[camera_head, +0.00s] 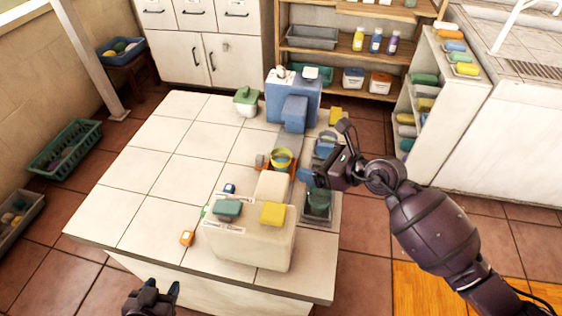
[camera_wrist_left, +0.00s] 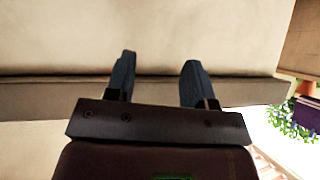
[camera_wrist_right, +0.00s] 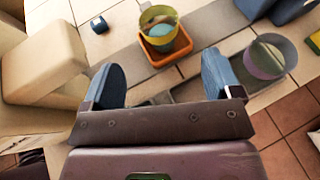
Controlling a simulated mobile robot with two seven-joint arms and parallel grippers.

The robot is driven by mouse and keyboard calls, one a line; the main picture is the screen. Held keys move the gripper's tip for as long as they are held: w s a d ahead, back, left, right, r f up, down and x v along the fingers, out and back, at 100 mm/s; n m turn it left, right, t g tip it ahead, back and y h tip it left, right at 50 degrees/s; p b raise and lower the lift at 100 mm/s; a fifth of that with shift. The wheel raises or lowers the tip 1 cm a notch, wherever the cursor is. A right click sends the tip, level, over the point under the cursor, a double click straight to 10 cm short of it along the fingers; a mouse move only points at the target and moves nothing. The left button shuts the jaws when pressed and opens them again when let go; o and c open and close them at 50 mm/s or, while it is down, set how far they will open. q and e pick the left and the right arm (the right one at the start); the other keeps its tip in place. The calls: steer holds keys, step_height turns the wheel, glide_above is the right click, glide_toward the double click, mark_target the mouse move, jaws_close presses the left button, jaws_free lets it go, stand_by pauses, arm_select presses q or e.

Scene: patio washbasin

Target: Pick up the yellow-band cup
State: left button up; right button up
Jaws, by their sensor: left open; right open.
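The yellow-band cup (camera_head: 281,158) stands upright in a small orange tray (camera_head: 264,168) on the tiled table. In the right wrist view the cup (camera_wrist_right: 158,22) shows its yellow rim and something blue-green inside; it lies beyond my fingertips. My right gripper (camera_head: 314,163) is open and empty, to the right of the cup and apart from it; its fingers (camera_wrist_right: 162,78) show a gap in its wrist view. My left gripper (camera_head: 163,287) is open and empty, low at the table's front left. Its fingers (camera_wrist_left: 158,75) face a plain beige surface.
A cream block-like container (camera_head: 245,242) with green and yellow items on top stands in front of the cup. A blue dispenser-like block (camera_head: 292,100) stands behind. A purple-band cup (camera_wrist_right: 265,60) is right of the yellow-band cup. The table's left side (camera_head: 165,165) is clear.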

mark_target(274, 156)
steer(key=b+x, duration=0.1)
steer(key=x, duration=0.9)
steer(key=shift+a, duration=0.15)
steer(key=shift+r, duration=0.1)
steer(key=c, duration=1)
